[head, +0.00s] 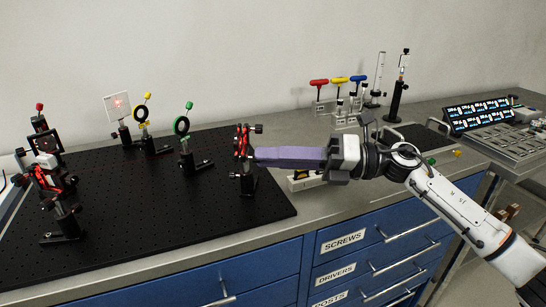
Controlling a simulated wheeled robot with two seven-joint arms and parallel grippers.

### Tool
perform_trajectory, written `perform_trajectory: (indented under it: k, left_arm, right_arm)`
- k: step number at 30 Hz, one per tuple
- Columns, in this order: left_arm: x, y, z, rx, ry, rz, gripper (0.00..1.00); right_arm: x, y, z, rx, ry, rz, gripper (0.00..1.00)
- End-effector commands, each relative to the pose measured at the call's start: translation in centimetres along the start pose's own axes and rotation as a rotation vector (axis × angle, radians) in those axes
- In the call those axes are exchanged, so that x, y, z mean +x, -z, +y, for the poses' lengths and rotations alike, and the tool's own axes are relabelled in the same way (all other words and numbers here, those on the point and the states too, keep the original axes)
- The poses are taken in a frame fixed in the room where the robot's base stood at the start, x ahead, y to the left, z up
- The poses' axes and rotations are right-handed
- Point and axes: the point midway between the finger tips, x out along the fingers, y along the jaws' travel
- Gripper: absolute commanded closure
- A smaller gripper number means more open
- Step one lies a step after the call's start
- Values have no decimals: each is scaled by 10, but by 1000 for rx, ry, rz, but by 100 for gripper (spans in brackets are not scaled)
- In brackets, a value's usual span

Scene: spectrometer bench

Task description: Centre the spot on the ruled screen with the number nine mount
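The ruled screen (109,113) is a small white plate on a black post at the back left. A red glowing spot (119,103) shows near its middle; its exact offset is too small to tell. A black mount with red parts and knobs (241,142) stands upright near the breadboard's right edge. No number is readable on it. My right gripper (262,156) comes in from the right, its long purple fingers level and their tips at this mount's right side. Contact and finger gap cannot be told. My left gripper is not in view.
The black breadboard (150,225) also carries a yellow-ringed mount (141,114), a green-ringed mount (182,126), and red-and-black mounts (48,180) at left. Red, yellow and blue T-handled drivers (339,80) stand behind my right arm. A display panel (478,113) is at far right.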

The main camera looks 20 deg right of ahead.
Motion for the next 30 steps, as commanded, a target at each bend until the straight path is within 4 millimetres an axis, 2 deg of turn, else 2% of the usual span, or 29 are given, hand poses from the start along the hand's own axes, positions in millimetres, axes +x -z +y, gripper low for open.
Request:
perform_trajectory:
  k: [10,13,17,24,30]
  left_arm:
    - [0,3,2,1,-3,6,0]
    - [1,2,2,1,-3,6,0]
    - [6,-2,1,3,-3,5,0]
    - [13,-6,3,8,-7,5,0]
    - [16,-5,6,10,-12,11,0]
  right_arm:
    - [0,1,0,0,0,2,68]
    - [-6,2,-2,0,2,1,68]
    - [-26,3,-3,-1,4,2,68]
    - [-74,2,-4,0,5,1,68]
    - [-98,1,-2,0,3,0,68]
